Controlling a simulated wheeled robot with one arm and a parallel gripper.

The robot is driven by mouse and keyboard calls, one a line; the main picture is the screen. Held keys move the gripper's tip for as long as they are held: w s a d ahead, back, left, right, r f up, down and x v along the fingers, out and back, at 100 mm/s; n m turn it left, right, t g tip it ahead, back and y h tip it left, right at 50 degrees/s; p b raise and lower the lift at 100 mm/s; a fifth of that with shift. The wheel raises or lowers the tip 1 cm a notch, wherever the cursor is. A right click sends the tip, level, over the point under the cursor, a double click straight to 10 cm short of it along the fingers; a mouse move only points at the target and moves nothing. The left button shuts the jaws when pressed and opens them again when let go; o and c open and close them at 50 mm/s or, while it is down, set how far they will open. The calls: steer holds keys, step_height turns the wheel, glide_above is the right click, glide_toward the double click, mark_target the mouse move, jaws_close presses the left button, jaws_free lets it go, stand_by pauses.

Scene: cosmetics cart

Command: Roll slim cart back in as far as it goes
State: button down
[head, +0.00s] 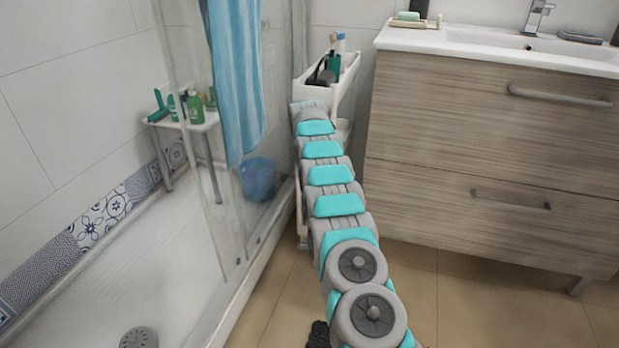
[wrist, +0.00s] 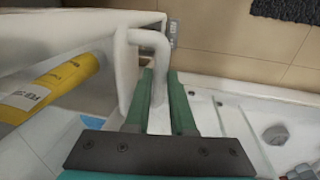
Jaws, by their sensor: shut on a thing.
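The slim white cart (head: 350,77) stands in the narrow gap between the shower glass and the wooden vanity. Its top tray holds a dark item, a green bottle and brushes. My arm reaches up to the cart's front and hides much of its lower part. In the wrist view, my gripper (wrist: 160,78) is shut on the cart's white bar handle (wrist: 150,37), with one green finger on each side of it. The cart's white side (wrist: 60,28) shows at the left, with a yellow bottle (wrist: 55,88) lying inside. The gripper itself is hidden in the head view.
The vanity (head: 460,150) with its drawer handles stands close on the right. The shower tray's raised edge (head: 255,270) and glass run along the left. A blue towel (head: 237,80) and blue bucket (head: 258,179) are by the shower. Tiled floor (head: 480,300) is open in front.

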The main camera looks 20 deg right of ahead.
steer(key=shift+w+d+r, duration=0.2)
steer(key=shift+w+d, duration=0.05)
steer(key=c, duration=1)
jaws_free()
steer(key=shift+o, duration=1.2)
steer(key=shift+f, duration=0.15)
steer(key=shift+s+a, duration=0.1)
step_height(320, 180, up, 8)
steer(key=s, duration=0.1)
steer(key=shift+a, duration=0.35)
steer(key=shift+s, duration=0.1)
